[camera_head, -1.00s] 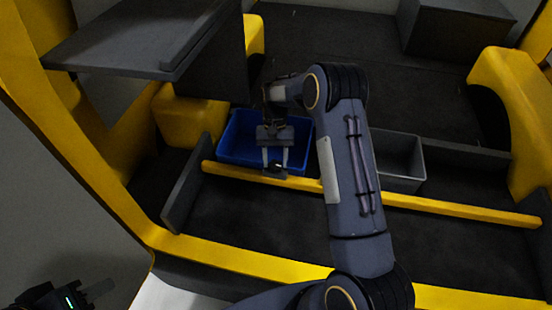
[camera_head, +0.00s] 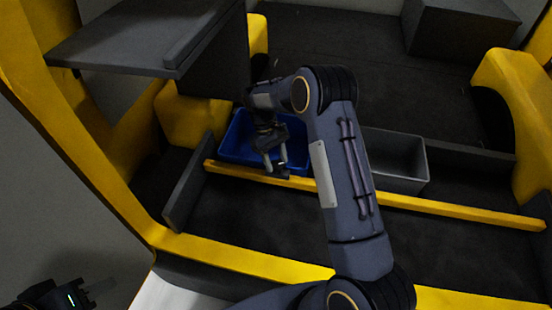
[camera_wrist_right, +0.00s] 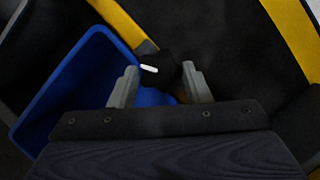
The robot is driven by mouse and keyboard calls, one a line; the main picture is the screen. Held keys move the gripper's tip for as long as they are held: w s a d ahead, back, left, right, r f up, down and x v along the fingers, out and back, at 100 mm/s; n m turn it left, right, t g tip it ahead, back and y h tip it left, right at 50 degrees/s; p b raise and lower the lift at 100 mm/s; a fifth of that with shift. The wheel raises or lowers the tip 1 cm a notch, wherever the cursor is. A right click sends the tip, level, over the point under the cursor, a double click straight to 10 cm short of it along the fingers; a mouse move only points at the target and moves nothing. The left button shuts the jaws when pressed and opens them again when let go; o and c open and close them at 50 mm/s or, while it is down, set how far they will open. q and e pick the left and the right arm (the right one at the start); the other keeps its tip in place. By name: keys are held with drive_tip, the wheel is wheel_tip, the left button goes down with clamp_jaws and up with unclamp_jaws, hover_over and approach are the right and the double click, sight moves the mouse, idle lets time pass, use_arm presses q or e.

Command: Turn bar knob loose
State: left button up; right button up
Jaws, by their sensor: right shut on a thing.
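The bar knob (camera_wrist_right: 157,70) is a small black piece with a white mark, on the yellow bar (camera_head: 400,201) in front of the bins. My right gripper (camera_wrist_right: 160,82) has a pale finger on either side of the knob and is shut on it. In the head view my right gripper (camera_head: 276,166) reaches down over the front of the blue bin, turned at an angle. The knob's lower side is hidden. My left gripper (camera_head: 98,288) is at the lower left corner, away from the bar, and its finger gap is unclear.
A blue bin (camera_head: 237,150) stands just behind the bar, and a grey bin (camera_head: 404,184) stands to its right. A dark shelf panel (camera_head: 140,40) overhangs at the upper left. The dark floor (camera_head: 270,225) in front of the bar is bare.

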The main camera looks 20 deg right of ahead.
idle(0.5)
drive_tip(key=o, duration=1)
drive_tip(key=shift+r, duration=0.1)
drive_tip(key=v, duration=0.7)
drive_tip(key=shift+w+a+r, duration=0.1)
drive_tip(key=shift+w+r, duration=0.05)
drive_tip(key=shift+r, duration=0.15)
